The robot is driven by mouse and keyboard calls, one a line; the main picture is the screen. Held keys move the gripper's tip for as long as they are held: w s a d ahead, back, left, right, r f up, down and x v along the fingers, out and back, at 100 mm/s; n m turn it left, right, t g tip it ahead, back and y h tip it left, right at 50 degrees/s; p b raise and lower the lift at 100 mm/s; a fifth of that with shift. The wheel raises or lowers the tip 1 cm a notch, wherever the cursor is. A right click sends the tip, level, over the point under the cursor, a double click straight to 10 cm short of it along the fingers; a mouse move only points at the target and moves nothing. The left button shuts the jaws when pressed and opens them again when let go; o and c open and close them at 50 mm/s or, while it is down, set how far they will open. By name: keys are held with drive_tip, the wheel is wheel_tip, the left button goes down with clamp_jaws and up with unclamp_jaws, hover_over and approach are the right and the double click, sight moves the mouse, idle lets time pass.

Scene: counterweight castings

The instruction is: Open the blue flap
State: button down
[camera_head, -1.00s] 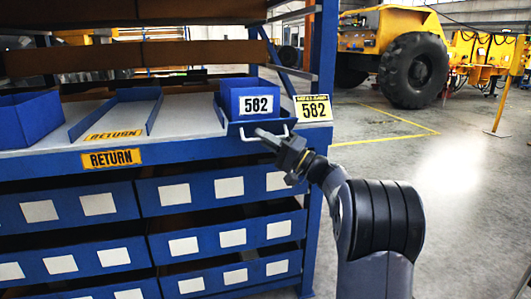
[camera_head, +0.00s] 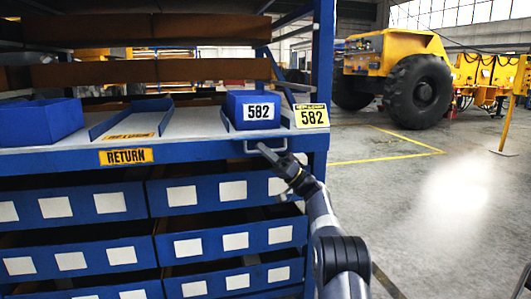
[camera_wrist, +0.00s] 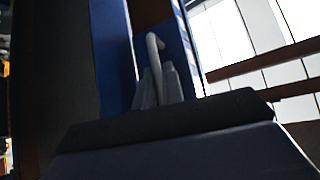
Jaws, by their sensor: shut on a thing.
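The blue flap (camera_head: 239,138) is at the front of the slot that holds the blue bin marked 582 (camera_head: 243,99). Its pale bar handle (camera_head: 281,148) shows low, in front of the shelf's blue front beam. The flap appears folded down, but its exact angle is hard to tell. My gripper (camera_head: 264,149) is shut on the handle and hides part of it. In the wrist view my gripper's fingers (camera_wrist: 158,86) close around the grey handle (camera_wrist: 153,45), with a blue surface behind.
A yellow 582 sign (camera_head: 312,116) stands just right of the bin. An empty RETURN tray (camera_head: 160,115) and another blue bin (camera_head: 40,122) are to the left. Blue drawers (camera_head: 235,222) fill the rack below. Open floor lies at right, before a yellow vehicle (camera_head: 400,62).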

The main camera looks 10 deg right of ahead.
drive_tip(key=shift+n+g, duration=0.4)
drive_tip(key=c, duration=1.5)
unclamp_jaws()
drive_tip(key=shift+f, duration=0.1)
drive_tip(key=p+v, duration=0.2)
drive_tip(key=v, duration=0.8)
drive_tip(key=shift+d+f, duration=0.2)
drive_tip(key=shift+f, duration=0.2)
